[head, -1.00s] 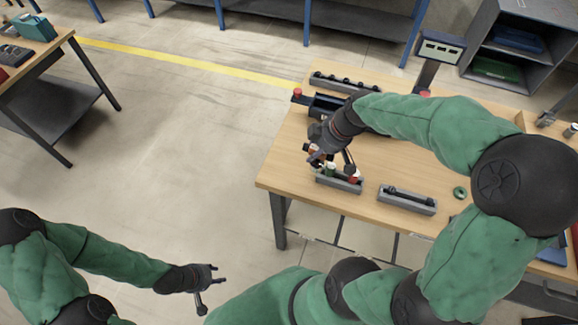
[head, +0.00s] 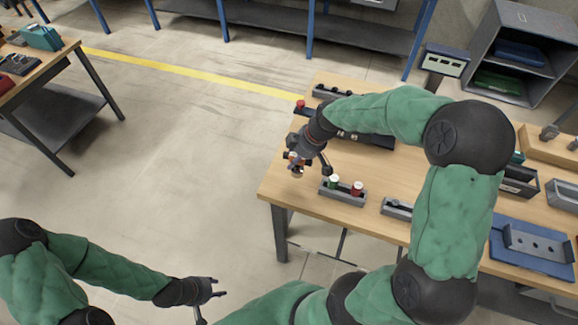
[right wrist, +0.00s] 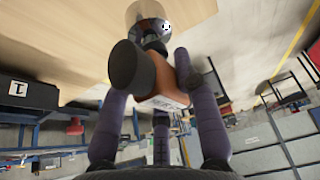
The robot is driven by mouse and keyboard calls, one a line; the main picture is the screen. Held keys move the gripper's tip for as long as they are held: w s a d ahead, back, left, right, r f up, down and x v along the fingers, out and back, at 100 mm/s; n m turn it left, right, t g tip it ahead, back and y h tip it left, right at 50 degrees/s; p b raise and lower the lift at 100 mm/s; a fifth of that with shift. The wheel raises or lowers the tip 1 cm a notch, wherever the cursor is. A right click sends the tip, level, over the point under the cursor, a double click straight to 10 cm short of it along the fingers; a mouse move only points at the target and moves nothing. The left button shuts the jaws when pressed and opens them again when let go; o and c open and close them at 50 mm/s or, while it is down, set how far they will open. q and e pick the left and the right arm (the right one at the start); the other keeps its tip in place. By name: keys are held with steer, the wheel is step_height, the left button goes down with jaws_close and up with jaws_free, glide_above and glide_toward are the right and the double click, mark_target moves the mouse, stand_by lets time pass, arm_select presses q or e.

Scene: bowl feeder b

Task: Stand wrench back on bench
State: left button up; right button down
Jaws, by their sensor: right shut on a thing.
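My right gripper (head: 297,160) is shut on an orange-and-black tool (head: 297,172), which I take to be the wrench. It is above the left end of the wooden bench (head: 285,190), to the left of the grey holder (head: 340,196). In the right wrist view the tool shows a black round end, an orange body (right wrist: 160,102) with a white label, and a shiny metal part. The fingers (right wrist: 160,120) are around it. I cannot tell whether it touches the bench. My left gripper (head: 214,289) is open and empty over the floor, away from the bench.
The grey holder carries a green-and-white piece (head: 334,181) and a red-and-white piece (head: 357,188). Another grey holder (head: 397,209) lies to its right, partly behind my arm. A blue tray (head: 530,250) is at the right. The bench's left front corner is clear.

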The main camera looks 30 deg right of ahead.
steer(key=x, duration=0.4)
steer(key=b+x, duration=0.1)
steer(key=x, duration=0.1)
steer(key=shift+w+d+f, duration=0.15)
steer(key=shift+w+d, duration=0.05)
steer(key=shift+d, duration=0.1)
steer(key=c, duration=1.3)
jaws_free()
steer(key=shift+f, duration=0.1)
steer(key=shift+c, duration=0.2)
steer(key=o, duration=0.4)
